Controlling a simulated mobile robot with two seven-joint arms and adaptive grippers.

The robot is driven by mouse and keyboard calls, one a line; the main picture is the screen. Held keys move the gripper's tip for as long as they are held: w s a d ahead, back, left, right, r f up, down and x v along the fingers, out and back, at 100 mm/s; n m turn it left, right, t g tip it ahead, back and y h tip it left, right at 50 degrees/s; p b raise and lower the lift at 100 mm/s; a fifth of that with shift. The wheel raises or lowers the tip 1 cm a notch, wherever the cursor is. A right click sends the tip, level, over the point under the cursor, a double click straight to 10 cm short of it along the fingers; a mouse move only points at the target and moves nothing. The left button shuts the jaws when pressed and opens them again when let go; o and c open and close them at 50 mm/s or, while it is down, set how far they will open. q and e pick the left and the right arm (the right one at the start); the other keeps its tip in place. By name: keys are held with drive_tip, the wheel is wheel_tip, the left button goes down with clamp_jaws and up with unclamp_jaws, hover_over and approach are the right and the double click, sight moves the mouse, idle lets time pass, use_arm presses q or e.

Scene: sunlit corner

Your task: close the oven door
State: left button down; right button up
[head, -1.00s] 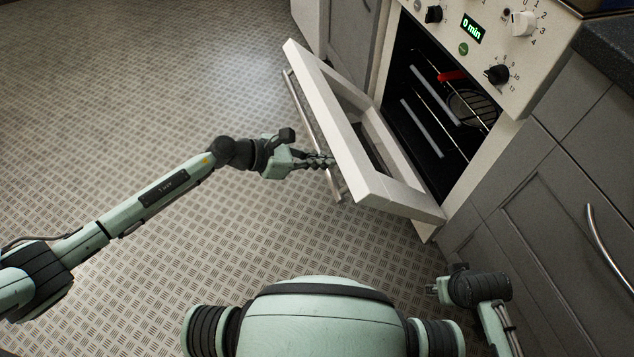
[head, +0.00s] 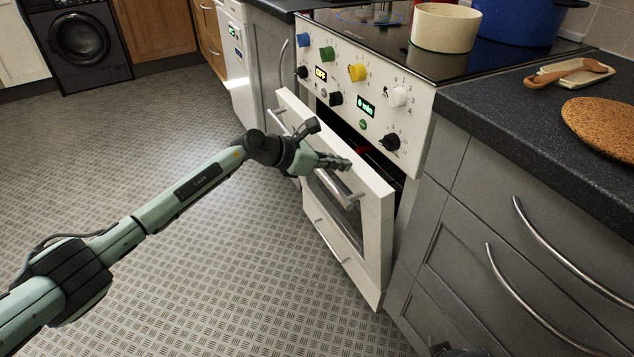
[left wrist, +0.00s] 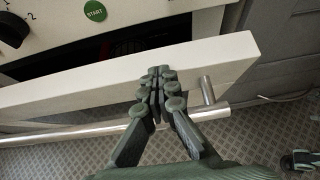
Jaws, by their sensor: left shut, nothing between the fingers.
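The white oven door (head: 374,225) is hinged at its bottom and stands ajar, tilted out from the oven (head: 365,85). A dark gap shows along its top. Its silver bar handle (head: 343,196) is on the outer face. My left gripper (head: 345,164) is shut and empty at the door's top edge, over the handle. In the left wrist view, the closed fingers (left wrist: 160,75) lie across the handle bar (left wrist: 75,138) and overlap the door's top edge (left wrist: 215,58); contact is unclear. A small part of my right arm shows at the bottom of the head view; its fingers are unclear.
A cream pot (head: 445,28) and a blue pot (head: 520,20) stand on the hob above. Grey cabinets with curved handles (head: 530,300) flank the oven on the right. The patterned floor (head: 190,130) left of the door is clear.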

sight(357, 161)
use_arm(q)
drive_tip(key=shift+y, duration=0.5)
drive_tip(key=d, duration=0.1)
drive_tip(key=w+d, duration=0.1)
drive_tip(key=d, duration=0.2)
drive_tip(key=shift+w+r, duration=0.3)
drive_tip(key=shift+w, duration=0.1)
drive_tip(key=shift+d, duration=0.2)
use_arm(e)
drive_tip(key=shift+d+r, duration=0.15)
drive_tip(key=shift+r, duration=0.3)
